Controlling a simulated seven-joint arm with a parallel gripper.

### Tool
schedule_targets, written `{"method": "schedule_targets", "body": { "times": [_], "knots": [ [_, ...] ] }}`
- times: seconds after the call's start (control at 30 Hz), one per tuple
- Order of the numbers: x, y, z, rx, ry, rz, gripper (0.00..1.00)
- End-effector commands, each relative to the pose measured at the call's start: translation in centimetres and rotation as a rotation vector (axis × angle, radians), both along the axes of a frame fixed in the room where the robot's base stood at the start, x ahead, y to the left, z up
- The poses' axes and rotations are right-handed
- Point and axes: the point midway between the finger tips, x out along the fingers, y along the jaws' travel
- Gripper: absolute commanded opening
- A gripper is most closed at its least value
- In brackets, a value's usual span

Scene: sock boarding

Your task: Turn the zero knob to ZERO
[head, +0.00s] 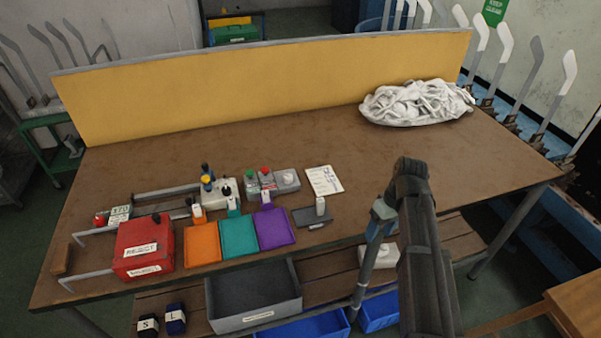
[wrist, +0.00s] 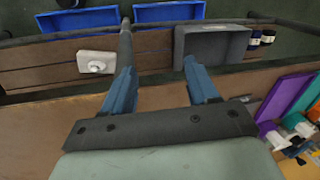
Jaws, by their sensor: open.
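No label reading ZERO is legible, so I cannot tell for sure which knob is the zero knob. A pale box (head: 217,191) with small dark, blue and yellow-topped parts stands on the table left of centre. Beside it is a grey unit (head: 287,181) with a red button, a green button and a pale round part. On the lower shelf a white box with a round white knob (wrist: 97,65) shows in the wrist view. My gripper (head: 374,238) hangs at the table's front edge, right of these units. Its blue fingers are apart and empty in the wrist view (wrist: 158,66).
A red REJECT box (head: 144,247) and orange, teal and purple trays (head: 239,237) line the front left. A white cloth heap (head: 415,103) lies at the back right. A yellow board (head: 270,80) closes the back. The table's right half is mostly clear.

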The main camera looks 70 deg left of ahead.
Motion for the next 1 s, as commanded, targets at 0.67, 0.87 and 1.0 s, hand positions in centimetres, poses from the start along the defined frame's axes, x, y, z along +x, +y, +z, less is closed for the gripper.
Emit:
{"method": "schedule_targets", "body": {
  "times": [0.67, 0.87, 1.0],
  "knots": [
    [-16.1, 22.4, 14.9, 0.075, -0.145, 0.364, 0.59],
    [-18.4, 26.1, 16.3, 0.075, -0.188, 0.391, 0.59],
    [-18.9, 26.7, 16.3, 0.074, -0.2, 0.397, 0.59]
  ]
}}
